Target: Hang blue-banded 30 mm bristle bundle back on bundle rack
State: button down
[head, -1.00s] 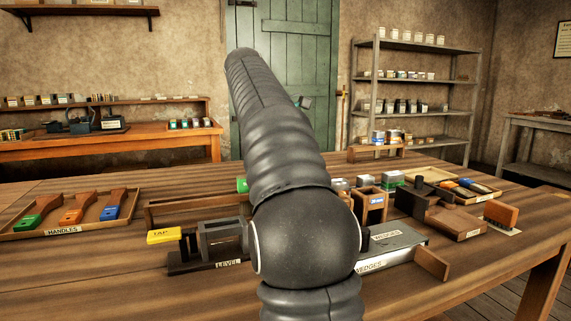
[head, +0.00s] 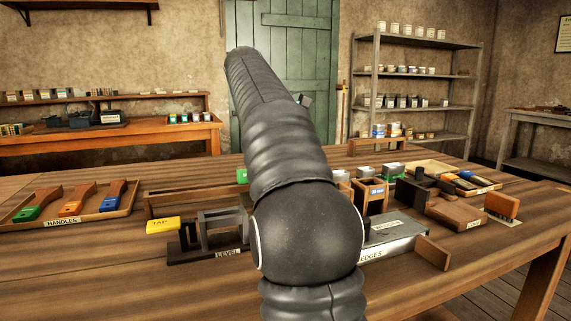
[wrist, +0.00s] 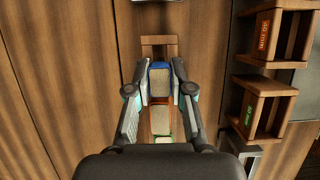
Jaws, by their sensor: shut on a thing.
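In the wrist view the blue-banded bristle bundle (wrist: 159,82) shows between the fingers of my gripper (wrist: 154,92), with its blue band toward the far side. My gripper is shut on it. Below it in the picture, a tan block with orange edges (wrist: 160,116) and a green-edged one (wrist: 163,139) lie in line, partly covered by the fingers. A wooden end piece (wrist: 159,42) stands just beyond the bundle; I cannot tell whether they touch. In the head view my arm hides the gripper and the bundle. A long wooden rack (head: 190,200) with a green-banded item (head: 242,176) is partly hidden.
The level fixture (head: 215,245), the wedges box (head: 395,240) and the handles tray (head: 75,215) are on the bench. Bare bench lies left of the gripper.

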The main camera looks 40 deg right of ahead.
jog(key=shift+r+p, duration=0.1)
jog(key=shift+p, duration=0.35)
jog(key=c, duration=1)
grip_release()
jog(key=shift+o, duration=0.2)
jog(key=shift+a+r, duration=0.15)
jog(key=shift+r, duration=0.2)
jog(key=w+a, duration=0.1)
jog(key=a, duration=0.3)
jog(key=w+a, duration=0.1)
jog(key=a, duration=0.3)
jog(key=w+a, duration=0.1)
jog(key=a, duration=0.2)
jog(key=shift+a+r, duration=0.1)
jog(key=shift+a, duration=0.3)
